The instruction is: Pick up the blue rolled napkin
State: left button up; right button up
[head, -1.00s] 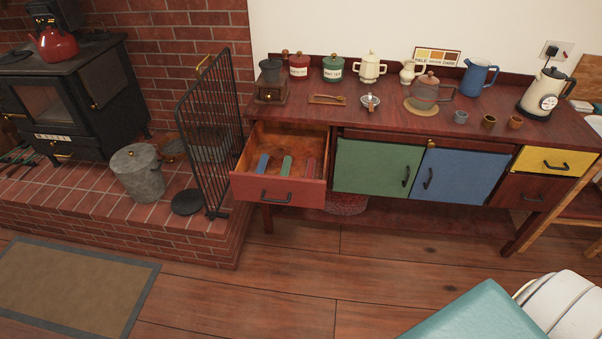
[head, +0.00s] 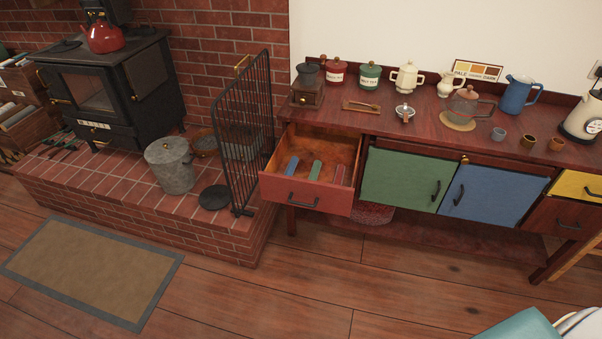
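The blue rolled napkin (head: 292,165) lies in the open red-fronted drawer (head: 303,196) at the left end of the dark wooden sideboard. A green rolled napkin (head: 315,170) and a red one (head: 338,174) lie to its right in the same drawer, apart from it. The drawer's front wall stands near the napkins' lower ends. Neither of my grippers shows in the head view.
A black wire fire screen (head: 243,135) stands on the brick hearth close to the drawer's left side. A teal-covered thing (head: 518,326) is at the bottom right. The wooden floor (head: 300,285) before the drawer is clear.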

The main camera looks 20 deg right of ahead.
aim_at(292, 163)
jog(key=z, duration=1.85)
jog(key=u, duration=1.35)
jog(key=i+j+z, duration=0.15)
jog(key=i+j, duration=0.2)
jog(key=i+j+z, duration=0.15)
jog(key=i+j, duration=0.2)
jog(key=j, duration=0.2)
jog(key=i+j+z, duration=0.1)
jog(key=i+j, duration=0.2)
jog(key=j, duration=0.2)
